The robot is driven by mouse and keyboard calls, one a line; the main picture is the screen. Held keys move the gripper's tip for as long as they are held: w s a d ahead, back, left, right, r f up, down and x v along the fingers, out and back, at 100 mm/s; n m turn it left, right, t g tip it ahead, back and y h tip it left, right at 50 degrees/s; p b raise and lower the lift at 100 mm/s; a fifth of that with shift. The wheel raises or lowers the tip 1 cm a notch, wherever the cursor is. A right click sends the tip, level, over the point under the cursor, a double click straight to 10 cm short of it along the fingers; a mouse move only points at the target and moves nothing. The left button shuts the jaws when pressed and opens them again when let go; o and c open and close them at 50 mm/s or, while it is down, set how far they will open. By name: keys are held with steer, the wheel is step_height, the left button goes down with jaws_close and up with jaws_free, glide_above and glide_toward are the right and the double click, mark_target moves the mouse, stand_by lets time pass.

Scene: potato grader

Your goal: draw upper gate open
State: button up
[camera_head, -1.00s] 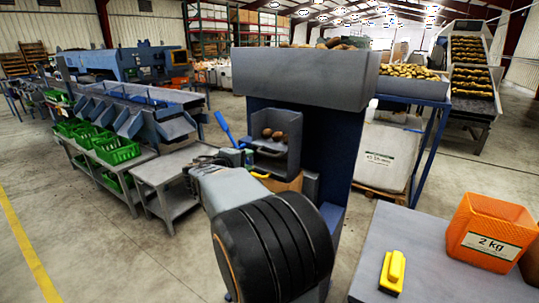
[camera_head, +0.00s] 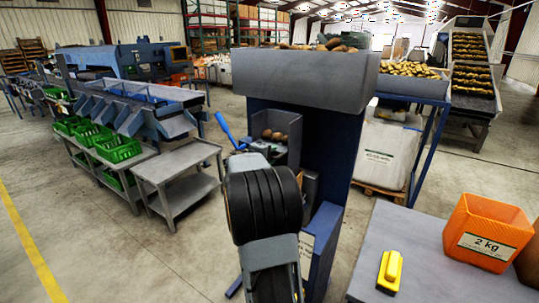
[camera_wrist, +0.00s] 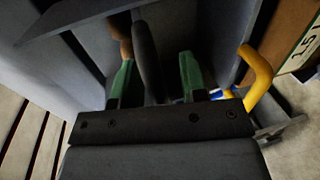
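The dark blue grader stand (camera_head: 322,130) carries a grey hopper (camera_head: 300,82) with potatoes on top. Below the hopper is a grey open box (camera_head: 294,148) with a few potatoes in it, and a blue lever (camera_head: 228,130) sticks out to its left. My gripper (camera_wrist: 158,78) is open in the wrist view, its green fingertips on either side of a dark upright bar (camera_wrist: 146,45). A gap shows between the bar and the right finger. A yellow handle (camera_wrist: 260,72) is to the right of the fingers. I cannot tell which part is the upper gate. My arm hides the gripper in the head view.
A grey table (camera_head: 430,260) at the right holds an orange 2 kg crate (camera_head: 482,213) and a yellow-handled block (camera_head: 390,268). A grey metal cart (camera_head: 178,160) and green crates (camera_head: 118,149) stand at the left. Open floor lies at the front left.

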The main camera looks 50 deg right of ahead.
steer(key=c, duration=0.7)
steer(key=shift+f, duration=0.15)
jaws_close()
steer(key=shift+s+f, duration=0.1)
